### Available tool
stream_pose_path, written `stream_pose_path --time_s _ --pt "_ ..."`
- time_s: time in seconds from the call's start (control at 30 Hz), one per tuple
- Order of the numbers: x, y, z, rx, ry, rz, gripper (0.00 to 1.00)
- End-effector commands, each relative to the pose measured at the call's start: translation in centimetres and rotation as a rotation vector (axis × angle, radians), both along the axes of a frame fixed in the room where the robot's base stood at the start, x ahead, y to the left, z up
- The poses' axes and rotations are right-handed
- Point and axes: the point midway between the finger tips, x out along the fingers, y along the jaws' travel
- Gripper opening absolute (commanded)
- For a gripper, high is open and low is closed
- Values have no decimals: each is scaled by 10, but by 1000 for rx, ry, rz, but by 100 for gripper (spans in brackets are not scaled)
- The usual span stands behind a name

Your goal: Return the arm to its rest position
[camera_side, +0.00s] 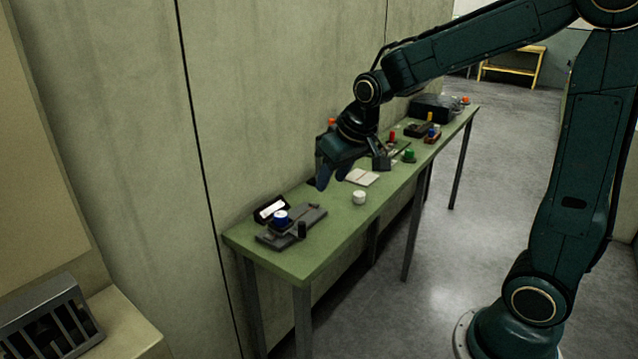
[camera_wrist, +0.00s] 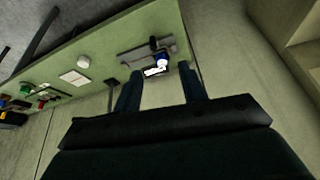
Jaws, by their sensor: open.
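My gripper (camera_side: 322,175) hangs above the green table, close to the wall, with its fingers pointing down. In the wrist view my gripper (camera_wrist: 163,92) shows two blue fingers set apart with nothing between them. My dark green arm reaches in from the right of the side view. The narrow green table (camera_side: 318,251) stands along the wall under the gripper. Some of the table and a few things at its back are hidden behind the gripper and wrist.
A white cup (camera_side: 359,197), a white pad (camera_side: 362,177) and a green spool (camera_side: 409,155) stand farther along. A black case (camera_side: 432,107) is at the far end.

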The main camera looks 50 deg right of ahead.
Motion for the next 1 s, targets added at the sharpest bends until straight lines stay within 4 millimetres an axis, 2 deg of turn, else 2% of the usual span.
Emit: stream_pose_path --time_s 0.2,0.5,0.8,1.0 --pt "-44 16 28 -3 -20 35 41" --pt "-106 34 50 -4 -40 81 41" --pt "-168 47 56 -7 -60 127 41" --pt "-197 51 53 -8 -68 150 41"
